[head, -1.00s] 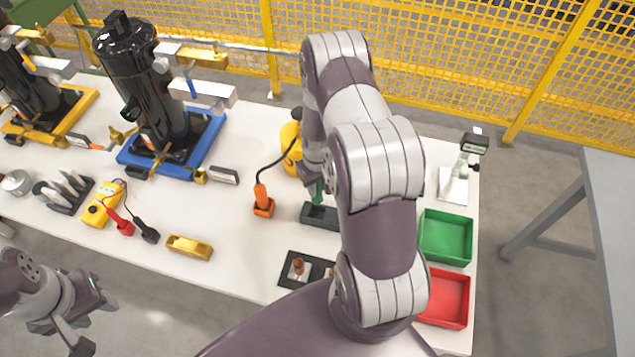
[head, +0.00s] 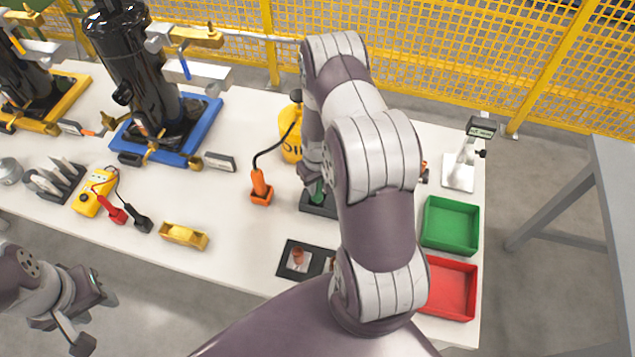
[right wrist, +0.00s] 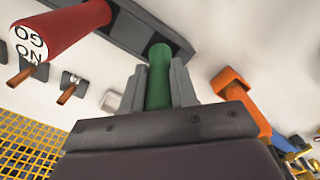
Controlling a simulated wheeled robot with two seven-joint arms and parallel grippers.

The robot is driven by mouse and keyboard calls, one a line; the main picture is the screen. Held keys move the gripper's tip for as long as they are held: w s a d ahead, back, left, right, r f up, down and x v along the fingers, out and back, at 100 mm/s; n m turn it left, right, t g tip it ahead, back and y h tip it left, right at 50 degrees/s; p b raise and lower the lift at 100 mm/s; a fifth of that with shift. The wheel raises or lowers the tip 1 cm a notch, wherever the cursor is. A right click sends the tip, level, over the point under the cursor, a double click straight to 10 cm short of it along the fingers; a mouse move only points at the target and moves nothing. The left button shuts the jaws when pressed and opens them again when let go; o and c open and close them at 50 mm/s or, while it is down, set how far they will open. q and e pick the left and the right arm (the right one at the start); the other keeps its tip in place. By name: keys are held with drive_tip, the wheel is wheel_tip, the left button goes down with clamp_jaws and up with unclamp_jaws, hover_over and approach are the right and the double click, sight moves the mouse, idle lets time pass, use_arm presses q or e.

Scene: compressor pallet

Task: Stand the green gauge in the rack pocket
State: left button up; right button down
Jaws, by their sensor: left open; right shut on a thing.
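The green gauge (right wrist: 159,78) is a green cylinder held between the fingers of my right gripper (right wrist: 160,88). Its far end meets a pocket of the dark grey rack (right wrist: 118,30); how deep it sits cannot be told. In the head view, a bit of the green gauge (head: 317,190) shows below my right gripper (head: 314,176), over the rack (head: 318,208), which my right arm partly hides. A red gauge (right wrist: 70,28) marked NO GO stands at the rack beside the green one. My left gripper (head: 92,318) is open and empty at the lower left, off the table.
An orange tool (head: 261,188) stands left of the rack, with a yellow container (head: 290,140) behind. A black plate with copper pieces (head: 292,273) lies in front. Green (head: 450,224) and red (head: 452,288) trays are right. A yellow meter (head: 94,192) is left.

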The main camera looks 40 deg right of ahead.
drive_tip(key=shift+f+b, duration=0.5)
drive_tip(key=shift+f, duration=0.1)
drive_tip(key=c, duration=0.8)
unclamp_jaws()
drive_tip(key=shift+r, duration=0.1)
wheel_tip(320, 180, up, 12)
drive_tip(key=shift+r+b, duration=0.1)
drive_tip(key=shift+b, duration=0.5)
drive_tip(key=shift+r, duration=0.2)
drive_tip(key=shift+w, duration=0.1)
